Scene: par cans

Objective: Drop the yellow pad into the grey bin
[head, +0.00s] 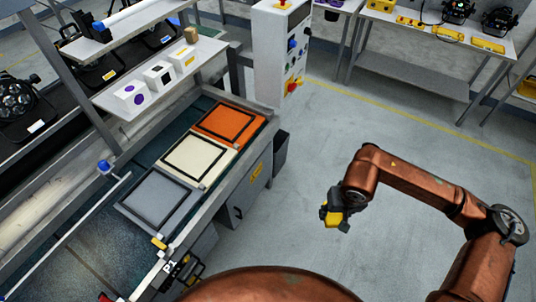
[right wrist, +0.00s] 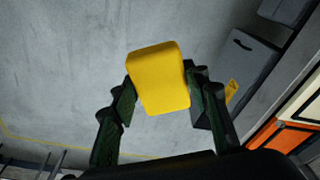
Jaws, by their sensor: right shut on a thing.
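The yellow pad (right wrist: 160,80) is a small rounded block. My right gripper (head: 338,210) is shut on it, with one dark finger on each side in the right wrist view. In the head view the yellow pad (head: 333,219) shows at the gripper's tip, held in the air over the open floor, to the right of the bench. A dark grey bin-like box (head: 281,153) stands beside the bench, left of and beyond the gripper. A grey square (head: 158,198) with a black outline lies on the bench; I cannot tell how deep it is. My left gripper is not in view.
A cream square (head: 199,160) and an orange square (head: 229,123) lie beside the grey one. A shelf (head: 160,78) with small boxes overhangs the bench. A control cabinet (head: 278,50) stands behind. The floor (head: 390,130) around the gripper is clear.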

